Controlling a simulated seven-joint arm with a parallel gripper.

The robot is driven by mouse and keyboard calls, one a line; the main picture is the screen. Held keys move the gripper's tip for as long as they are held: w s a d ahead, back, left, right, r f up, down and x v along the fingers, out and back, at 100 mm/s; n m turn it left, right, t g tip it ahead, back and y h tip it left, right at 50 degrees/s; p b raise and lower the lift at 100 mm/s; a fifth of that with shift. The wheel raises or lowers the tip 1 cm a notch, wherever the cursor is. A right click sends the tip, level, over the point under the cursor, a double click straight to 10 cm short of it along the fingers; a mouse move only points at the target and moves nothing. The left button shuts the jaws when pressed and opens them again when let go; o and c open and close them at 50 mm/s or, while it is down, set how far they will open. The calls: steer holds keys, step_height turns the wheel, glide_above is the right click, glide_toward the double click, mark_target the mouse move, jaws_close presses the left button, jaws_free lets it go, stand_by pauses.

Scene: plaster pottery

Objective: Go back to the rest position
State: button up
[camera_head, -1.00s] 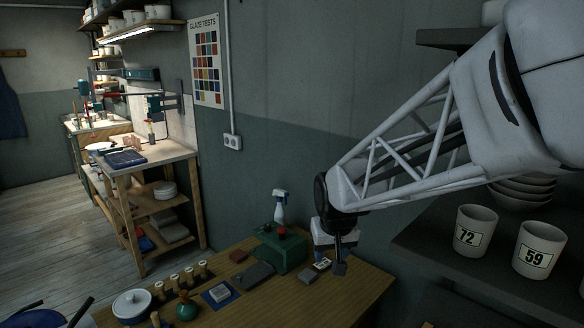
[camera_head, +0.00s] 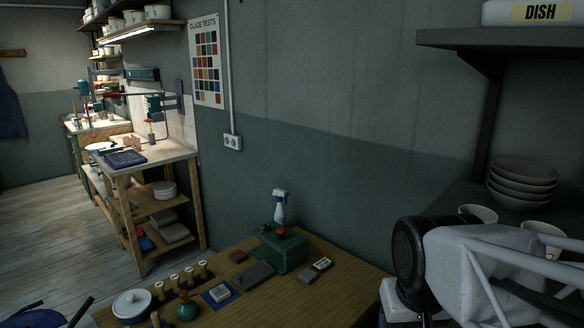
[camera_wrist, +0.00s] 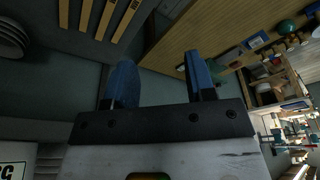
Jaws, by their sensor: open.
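My gripper (camera_wrist: 158,82) shows in the wrist view with its two blue-tipped fingers apart and nothing between them. In the head view my arm is at the lower right, in front of the dark shelf. The fingers are not clear there, as the lower frame edge cuts off that end of the arm. The wooden table (camera_head: 345,290) lies to the left of my arm, and its top also shows in the wrist view (camera_wrist: 185,45).
Stacked bowls (camera_head: 523,183) sit on the right shelf, with cups partly hidden behind my arm. Open wall lies above the table.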

steer(key=s, duration=0.3)
steer(key=shift+s+d+f, duration=0.2)
steer(key=shift+d+f, duration=0.1)
steer(key=shift+d, duration=0.05)
